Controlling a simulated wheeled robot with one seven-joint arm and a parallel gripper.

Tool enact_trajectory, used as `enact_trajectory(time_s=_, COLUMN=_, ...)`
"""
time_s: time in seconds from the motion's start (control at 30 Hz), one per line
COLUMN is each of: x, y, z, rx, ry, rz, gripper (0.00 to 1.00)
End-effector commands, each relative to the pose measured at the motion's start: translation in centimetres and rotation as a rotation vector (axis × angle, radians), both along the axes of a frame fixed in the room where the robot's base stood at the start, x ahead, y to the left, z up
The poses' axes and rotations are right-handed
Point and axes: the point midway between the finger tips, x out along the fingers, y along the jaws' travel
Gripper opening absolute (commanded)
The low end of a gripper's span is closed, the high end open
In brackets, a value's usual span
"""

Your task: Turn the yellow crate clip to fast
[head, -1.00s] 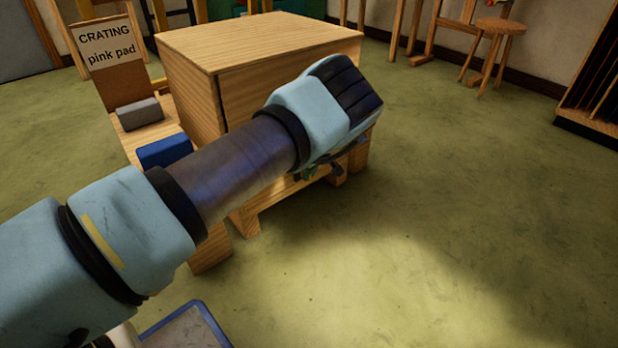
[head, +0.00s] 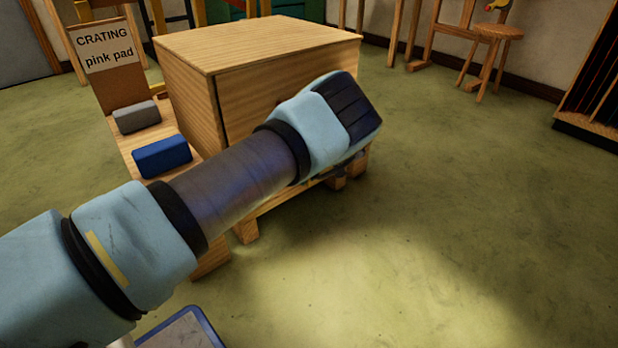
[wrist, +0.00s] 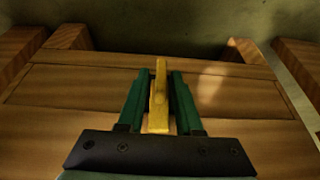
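The yellow crate clip (wrist: 158,97) shows in the wrist view as a narrow upright bar against the wooden crate face (wrist: 75,88). My gripper (wrist: 158,78) has its two green fingers on either side of the clip. The fingers are apart, with thin gaps visible beside the clip; I cannot tell whether either one touches it. In the head view the wooden crate (head: 250,45) stands beyond my arm, which hides the clip and most of my gripper.
A blue block (head: 162,156) and a grey block (head: 135,117) lie on a wooden ledge left of the crate, by a "CRATING pink pad" sign (head: 103,47). A stool (head: 498,32) stands at the back right. The green floor right of the crate is clear.

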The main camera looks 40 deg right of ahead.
Motion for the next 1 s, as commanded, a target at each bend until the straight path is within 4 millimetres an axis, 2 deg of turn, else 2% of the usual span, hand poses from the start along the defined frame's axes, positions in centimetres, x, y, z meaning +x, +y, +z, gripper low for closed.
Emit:
enact_trajectory(time_s=0.1, x=0.0, y=0.0, z=0.0, rx=0.001, ry=0.001, rz=0.000, gripper=0.45)
enact_trajectory(time_s=0.37, x=-0.1, y=0.0, z=0.4, rx=0.002, ry=0.001, rz=0.001, gripper=0.45)
enact_trajectory(time_s=0.47, x=-0.5, y=0.0, z=1.4, rx=0.000, ry=0.001, rz=0.000, gripper=0.45)
enact_trajectory(time_s=0.8, x=-3.0, y=0.1, z=7.5, rx=0.000, ry=0.002, rz=0.001, gripper=0.45)
enact_trajectory(time_s=1.0, x=-3.9, y=0.1, z=9.5, rx=0.002, ry=0.002, rz=0.001, gripper=0.45)
